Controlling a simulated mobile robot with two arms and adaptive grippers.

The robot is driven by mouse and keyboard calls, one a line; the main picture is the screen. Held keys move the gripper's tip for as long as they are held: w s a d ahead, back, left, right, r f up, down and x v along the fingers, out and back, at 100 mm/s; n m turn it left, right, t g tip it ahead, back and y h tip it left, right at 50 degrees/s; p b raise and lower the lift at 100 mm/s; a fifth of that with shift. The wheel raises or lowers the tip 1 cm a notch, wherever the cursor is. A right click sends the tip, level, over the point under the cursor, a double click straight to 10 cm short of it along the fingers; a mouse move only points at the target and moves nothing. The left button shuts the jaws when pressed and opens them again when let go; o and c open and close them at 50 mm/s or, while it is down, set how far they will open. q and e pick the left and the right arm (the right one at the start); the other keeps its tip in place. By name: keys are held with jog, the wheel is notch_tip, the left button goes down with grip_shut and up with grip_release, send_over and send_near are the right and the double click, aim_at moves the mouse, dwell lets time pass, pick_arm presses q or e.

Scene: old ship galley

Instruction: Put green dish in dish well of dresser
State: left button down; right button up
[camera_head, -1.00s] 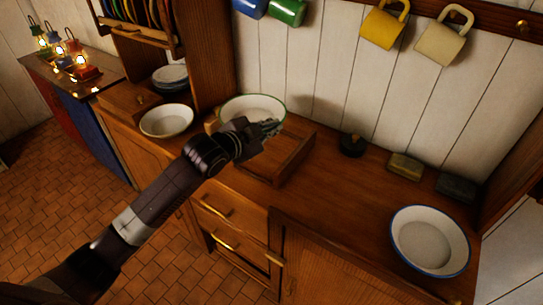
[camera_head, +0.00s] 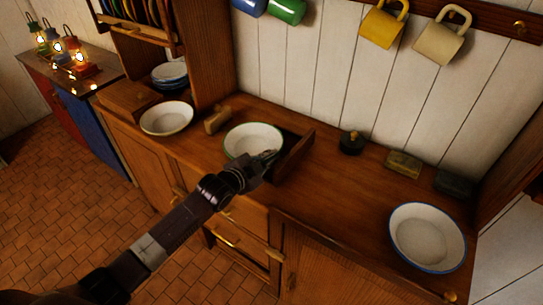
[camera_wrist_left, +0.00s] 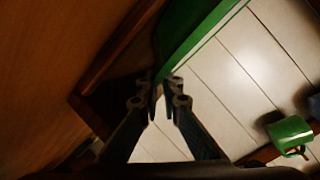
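The green dish (camera_head: 252,136) is white inside with a green rim. In the head view it sits at or just above the dish well (camera_head: 300,155), a dark recess with a raised wooden edge in the dresser top. I cannot tell whether it touches the well's floor. My left gripper (camera_head: 268,158) is at the dish's near right rim. In the left wrist view my fingertips (camera_wrist_left: 163,82) are close together on the edge of the green dish (camera_wrist_left: 190,38). The gripper hides part of the near rim and well. My right gripper is not in view.
A white dish (camera_head: 167,118) stands left, beyond a small wooden block (camera_head: 216,120). A blue-rimmed dish (camera_head: 428,238) lies right. A dark round weight (camera_head: 351,142) and two blocks (camera_head: 403,163) line the back. Mugs (camera_head: 383,27) hang above. The counter between is clear.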

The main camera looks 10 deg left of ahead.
pick_arm(q)
jog(key=c, duration=2.5)
grip_release()
jog(key=shift+c, duration=0.2)
jog(key=o, duration=0.4)
jog(key=shift+s, duration=0.1)
jog(key=b+v, duration=0.1)
jog(key=v, duration=1.1)
